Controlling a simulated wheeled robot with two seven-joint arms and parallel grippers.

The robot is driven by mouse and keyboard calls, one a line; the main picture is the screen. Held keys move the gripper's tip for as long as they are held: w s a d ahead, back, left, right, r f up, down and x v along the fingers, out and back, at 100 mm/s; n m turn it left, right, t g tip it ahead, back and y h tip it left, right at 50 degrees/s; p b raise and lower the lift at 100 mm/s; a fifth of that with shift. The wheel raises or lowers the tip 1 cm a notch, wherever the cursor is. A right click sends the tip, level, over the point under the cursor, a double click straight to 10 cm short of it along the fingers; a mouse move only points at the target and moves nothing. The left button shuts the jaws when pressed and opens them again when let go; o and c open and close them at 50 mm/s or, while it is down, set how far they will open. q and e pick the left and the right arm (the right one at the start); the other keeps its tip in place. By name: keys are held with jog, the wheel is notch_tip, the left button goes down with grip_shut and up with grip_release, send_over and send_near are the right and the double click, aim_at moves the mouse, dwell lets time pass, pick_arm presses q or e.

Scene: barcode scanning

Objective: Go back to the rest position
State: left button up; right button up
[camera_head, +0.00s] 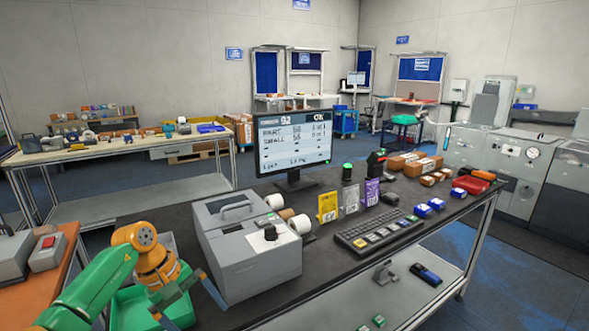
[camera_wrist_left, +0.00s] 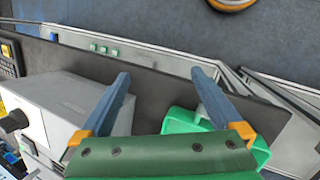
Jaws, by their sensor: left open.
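My left gripper (camera_head: 192,305) comes in from the left of the head view on a green and orange arm. It is above the green bin and beside the grey printer, with its two blue fingers apart. In the left wrist view my left gripper (camera_wrist_left: 160,76) shows spread fingers with nothing between them. The green bin (camera_head: 132,312) is partly hidden by my arm; part of it also shows in the left wrist view (camera_wrist_left: 186,122). My right gripper is in neither view.
The grey printer (camera_head: 250,255) stands close to the right of my gripper on the dark table (camera_head: 335,262). A monitor (camera_head: 293,143), a keyboard (camera_head: 378,228), upright colored packets and several small boxes stand beyond it. A scanner-like device (camera_head: 425,273) lies on the lower shelf.

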pick_arm(q)
jog(key=d+f+n+t+h, duration=0.4)
jog(key=d+f+n+h, duration=0.45)
jog(key=d+n, duration=0.65)
jog(key=s+a+f+n+t+y, duration=0.1)
jog(key=a+f+n+t+y, duration=0.2)
jog(key=f+n, duration=0.55)
jog(key=s+a+f+n+t+y, duration=0.1)
jog(key=a+f+n+t+y, duration=0.3)
jog(key=n, duration=0.8)
jog(key=s+a+f+n+g+y, duration=0.2)
jog(key=s+a+f+n+g, duration=0.1)
jog(key=s+f+n, duration=0.6)
jog(key=s+a+f+n+g+y, duration=0.2)
jog(key=s+a+f+n+y, duration=0.15)
jog(key=s+f+n, duration=0.55)
jog(key=s+a+f+n+g, duration=0.1)
jog(key=s+f+n+g, duration=0.1)
jog(key=s, duration=0.8)
jog(key=s+f+n+g, duration=0.2)
jog(key=s+n+g, duration=0.1)
jog(key=s, duration=0.7)
jog(key=shift+s+a+n+g, duration=0.15)
jog(key=shift+a+n+g, duration=0.2)
jog(key=shift+n, duration=0.5)
jog(key=shift+d+r, duration=0.1)
